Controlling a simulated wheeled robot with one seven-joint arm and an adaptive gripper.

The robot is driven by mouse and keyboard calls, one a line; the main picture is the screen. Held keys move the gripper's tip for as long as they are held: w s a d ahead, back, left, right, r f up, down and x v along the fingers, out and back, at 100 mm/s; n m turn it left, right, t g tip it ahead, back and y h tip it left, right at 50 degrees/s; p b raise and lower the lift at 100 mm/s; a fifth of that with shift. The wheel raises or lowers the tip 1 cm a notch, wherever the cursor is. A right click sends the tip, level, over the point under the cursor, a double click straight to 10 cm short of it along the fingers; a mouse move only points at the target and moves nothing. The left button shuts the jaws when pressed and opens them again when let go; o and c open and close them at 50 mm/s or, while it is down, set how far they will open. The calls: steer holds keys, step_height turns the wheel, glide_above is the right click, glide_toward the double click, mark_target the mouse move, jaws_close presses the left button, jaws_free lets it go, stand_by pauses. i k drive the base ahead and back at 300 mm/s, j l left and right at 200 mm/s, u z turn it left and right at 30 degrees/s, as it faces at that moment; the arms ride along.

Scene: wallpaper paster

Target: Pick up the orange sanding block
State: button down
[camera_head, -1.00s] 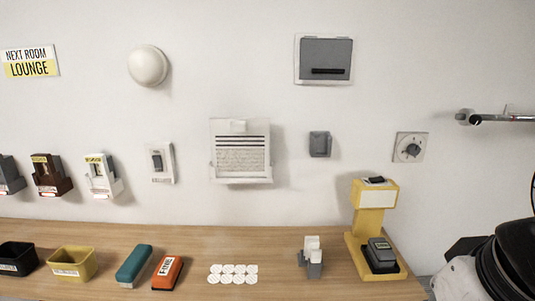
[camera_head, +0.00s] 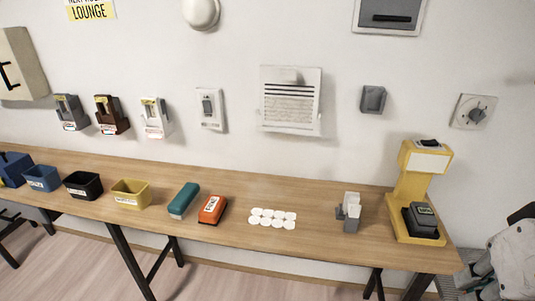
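The orange sanding block (camera_head: 212,209) lies on the wooden table (camera_head: 318,206), near its front edge. It has a white label on top. A teal block (camera_head: 184,200) lies just to its left, with a small gap between them. White round discs (camera_head: 272,217) lie to its right. My gripper is not in view. Part of what looks like my arm shows at the lower right, far from the block.
Yellow (camera_head: 131,194), black (camera_head: 83,185) and blue (camera_head: 41,178) bins stand at the left. A grey-white holder (camera_head: 350,211) and a yellow stand (camera_head: 415,190) are at the right. Wall fixtures hang behind. Bare tabletop lies between the discs and the holder.

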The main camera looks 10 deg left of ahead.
mark_target(212, 212)
steer(key=i+j, duration=0.15)
steer(key=j, duration=0.2)
steer(key=i+j, duration=0.15)
steer(key=j, duration=0.2)
steer(key=i+j, duration=0.2)
steer(key=j, duration=0.2)
steer(key=i+j, duration=0.15)
steer(key=j, duration=0.2)
steer(key=u, duration=0.05)
